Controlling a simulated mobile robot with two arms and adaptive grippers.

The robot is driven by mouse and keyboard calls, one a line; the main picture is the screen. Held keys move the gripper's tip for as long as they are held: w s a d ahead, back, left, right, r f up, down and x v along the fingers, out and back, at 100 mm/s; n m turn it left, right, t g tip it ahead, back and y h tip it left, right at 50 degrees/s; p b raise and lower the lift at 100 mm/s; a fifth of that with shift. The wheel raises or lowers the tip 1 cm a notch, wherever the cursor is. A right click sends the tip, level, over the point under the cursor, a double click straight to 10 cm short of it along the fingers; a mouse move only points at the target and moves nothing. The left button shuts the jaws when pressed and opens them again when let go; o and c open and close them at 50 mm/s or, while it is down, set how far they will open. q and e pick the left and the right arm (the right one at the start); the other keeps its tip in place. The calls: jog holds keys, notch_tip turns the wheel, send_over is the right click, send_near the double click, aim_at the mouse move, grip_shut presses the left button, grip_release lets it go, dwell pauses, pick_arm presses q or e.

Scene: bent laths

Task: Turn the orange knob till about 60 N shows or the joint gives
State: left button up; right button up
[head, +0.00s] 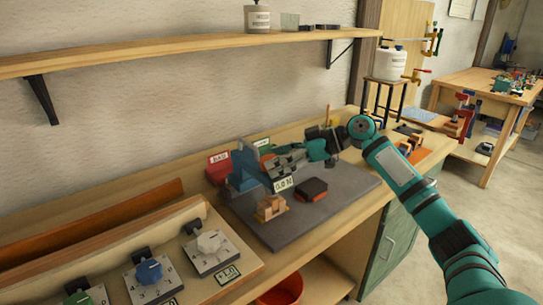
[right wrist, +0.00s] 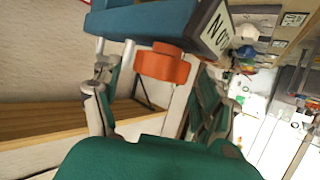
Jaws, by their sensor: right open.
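In the right wrist view the orange knob (right wrist: 168,66) sits under a blue device (right wrist: 150,22). It lies between the two separated fingers of my right gripper (right wrist: 157,75). I cannot tell whether either finger touches it. A white label with an N (right wrist: 218,32) is on the device's end; it looks upside down and its digits are hard to read. In the head view the blue device (head: 243,172) stands on a dark grey mat, with my right gripper (head: 288,162) at its right side. My left gripper is not in view.
A wooden piece (head: 270,208) and a dark block with a reddish side (head: 312,189) lie on the mat (head: 340,198). Several dial boxes, including one with a blue knob (head: 149,271), stand at front left. A shelf (head: 190,52) runs above. An orange-red bucket (head: 282,290) is below the bench.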

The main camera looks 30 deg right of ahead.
jog(key=shift+x, duration=0.85)
jog(key=c, duration=1.1)
